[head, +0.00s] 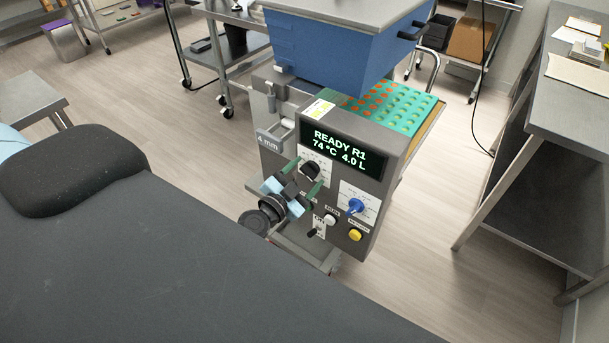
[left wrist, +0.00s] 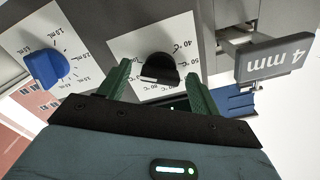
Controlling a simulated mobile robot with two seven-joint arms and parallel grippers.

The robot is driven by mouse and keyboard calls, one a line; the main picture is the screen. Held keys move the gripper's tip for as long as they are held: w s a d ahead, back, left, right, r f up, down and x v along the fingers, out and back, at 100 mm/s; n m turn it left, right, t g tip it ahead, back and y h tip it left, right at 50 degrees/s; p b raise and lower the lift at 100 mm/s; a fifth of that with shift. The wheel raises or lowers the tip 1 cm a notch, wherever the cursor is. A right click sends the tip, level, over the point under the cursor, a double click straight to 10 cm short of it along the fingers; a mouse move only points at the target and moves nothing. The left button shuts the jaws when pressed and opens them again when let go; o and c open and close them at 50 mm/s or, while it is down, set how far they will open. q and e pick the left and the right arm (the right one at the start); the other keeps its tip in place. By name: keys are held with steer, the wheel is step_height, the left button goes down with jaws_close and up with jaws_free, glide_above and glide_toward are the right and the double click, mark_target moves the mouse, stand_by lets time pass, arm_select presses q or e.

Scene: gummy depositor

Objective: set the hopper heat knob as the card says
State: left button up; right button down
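The hopper heat knob (head: 310,170) is black and sits on a white dial plate on the depositor's front panel, under the display. In the left wrist view the knob (left wrist: 158,68) has a pale mark on its near edge, and the plate (left wrist: 130,48) carries °C marks; the exact setting is unclear. My left gripper (head: 303,178) is open, its green fingers on either side of the knob with gaps showing. The display (head: 340,147) reads READY R1, 74 °C, 4.0 L. My right gripper is out of view.
A blue knob (head: 356,206) with mL marks, a white button (head: 330,219), a yellow button (head: 355,235) and a black toggle (head: 314,232) are close by. A 4 mm block (head: 270,141) juts out at left. The blue hopper (head: 330,50) stands above a green mould tray (head: 410,110).

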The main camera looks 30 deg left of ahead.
arm_select(q)
steer(key=s, duration=0.7)
steer(key=shift+s+a, duration=0.35)
steer(key=shift+s, duration=0.05)
steer(key=shift+d, duration=0.1)
stand_by(0.4)
steer(key=s+d+f+g+h, duration=0.4)
steer(key=s+d+f, duration=0.4)
steer(key=s+d, duration=0.1)
steer(key=s+f+n+g+y, duration=0.3)
steer(key=s+f+n+g, duration=0.1)
steer(key=s+f, duration=0.5)
steer(key=shift+s+d+f+n+g+y, duration=0.25)
steer(key=shift+s+f+n+y, duration=0.2)
steer(key=shift+s, duration=0.45)
